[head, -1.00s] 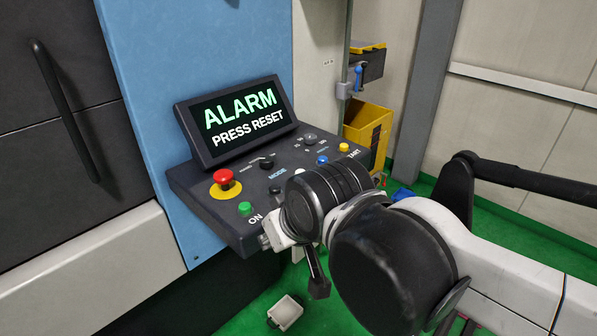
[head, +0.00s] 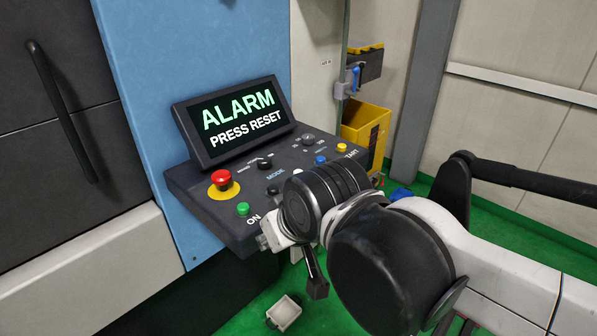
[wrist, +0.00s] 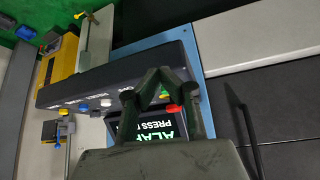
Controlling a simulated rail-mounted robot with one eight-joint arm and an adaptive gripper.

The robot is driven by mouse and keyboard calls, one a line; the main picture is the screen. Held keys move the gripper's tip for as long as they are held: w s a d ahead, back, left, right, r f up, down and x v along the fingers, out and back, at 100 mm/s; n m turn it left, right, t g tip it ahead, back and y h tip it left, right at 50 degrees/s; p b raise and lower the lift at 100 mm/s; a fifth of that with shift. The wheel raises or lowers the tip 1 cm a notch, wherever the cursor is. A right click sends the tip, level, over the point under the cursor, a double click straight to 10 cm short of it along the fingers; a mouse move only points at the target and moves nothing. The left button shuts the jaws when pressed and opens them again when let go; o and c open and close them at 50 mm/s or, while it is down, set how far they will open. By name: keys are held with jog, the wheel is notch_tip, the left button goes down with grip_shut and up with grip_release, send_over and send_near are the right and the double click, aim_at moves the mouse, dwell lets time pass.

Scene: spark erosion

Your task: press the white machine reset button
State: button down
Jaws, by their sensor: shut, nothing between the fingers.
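The control panel (head: 215,225) carries a red emergency stop (head: 222,178), a green button (head: 242,209), a blue button (head: 320,160) and a yellow button (head: 342,147). A small white button (head: 297,171) shows just above my wrist, partly hidden by it. In the head view my wrist hides part of the panel's front, and I cannot make out the fingertips clearly.
The screen (head: 240,118) stands at the back of the panel and reads ALARM, PRESS RESET. Black knobs sit between the buttons. A yellow bin (head: 362,125) stands behind right. A small white box (head: 284,312) lies on the green floor (head: 240,318).

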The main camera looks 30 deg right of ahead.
dwell(0.8)
notch_tip(320, 180, up, 10)
jog(key=f+m+t+h+p, duration=0.1)
jog(key=m+t+h+p, duration=0.1)
jog(key=m+p, duration=0.9)
send_over(299, 172)
jog(key=shift+r, duration=0.25)
jog(key=shift+b, duration=0.3)
notch_tip(299, 172, down, 9)
jog(key=b, duration=0.7)
jog(key=shift+r, duration=0.1)
jog(key=shift+f+b, duration=0.3)
jog(key=shift+f, duration=0.15)
